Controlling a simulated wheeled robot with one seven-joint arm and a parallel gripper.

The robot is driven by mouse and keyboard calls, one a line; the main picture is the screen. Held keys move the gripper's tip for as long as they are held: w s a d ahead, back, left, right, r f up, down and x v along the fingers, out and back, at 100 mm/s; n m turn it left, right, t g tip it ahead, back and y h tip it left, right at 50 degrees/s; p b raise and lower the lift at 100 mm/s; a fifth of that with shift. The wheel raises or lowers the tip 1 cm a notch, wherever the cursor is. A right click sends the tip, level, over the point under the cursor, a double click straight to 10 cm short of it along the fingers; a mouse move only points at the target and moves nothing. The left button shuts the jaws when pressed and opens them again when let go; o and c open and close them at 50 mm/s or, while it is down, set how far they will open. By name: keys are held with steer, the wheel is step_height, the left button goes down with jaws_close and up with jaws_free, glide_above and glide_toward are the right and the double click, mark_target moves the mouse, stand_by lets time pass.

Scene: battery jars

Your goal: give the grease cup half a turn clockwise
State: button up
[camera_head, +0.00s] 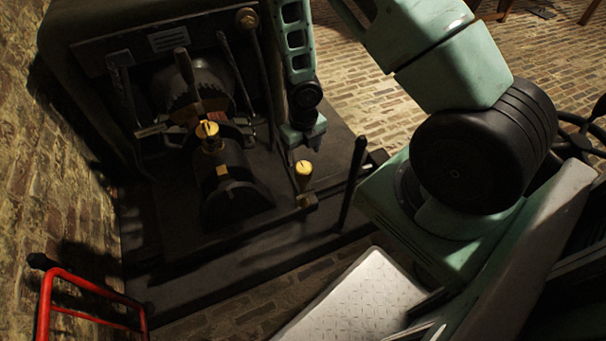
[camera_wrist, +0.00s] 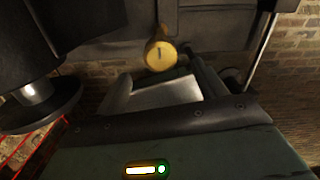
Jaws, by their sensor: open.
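A brass grease cup (camera_head: 304,169) with a round yellow cap stands on the dark machine base, right of the bearing. What looks like the same cup (camera_wrist: 160,54) shows in the wrist view, with a short dark mark on its cap running nearly up and down. My gripper (camera_wrist: 160,78) is open, with one finger on each side of the view below the cup. The cup shows beyond the fingertips, between their lines, and nothing is held. In the head view my gripper (camera_head: 302,143) hangs just above the cup, apparently apart from it.
A second brass cap (camera_head: 207,130) tops the bearing (camera_head: 232,180) to the left. A dark upright lever (camera_head: 353,183) stands right of the cup. A red tubular frame (camera_head: 75,278) is at lower left.

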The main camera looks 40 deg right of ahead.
mark_target(303, 166)
step_height(303, 166, down, 7)
steer(key=shift+f+b, duration=0.2)
steer(key=shift+b, duration=0.9)
steer(key=c, duration=1)
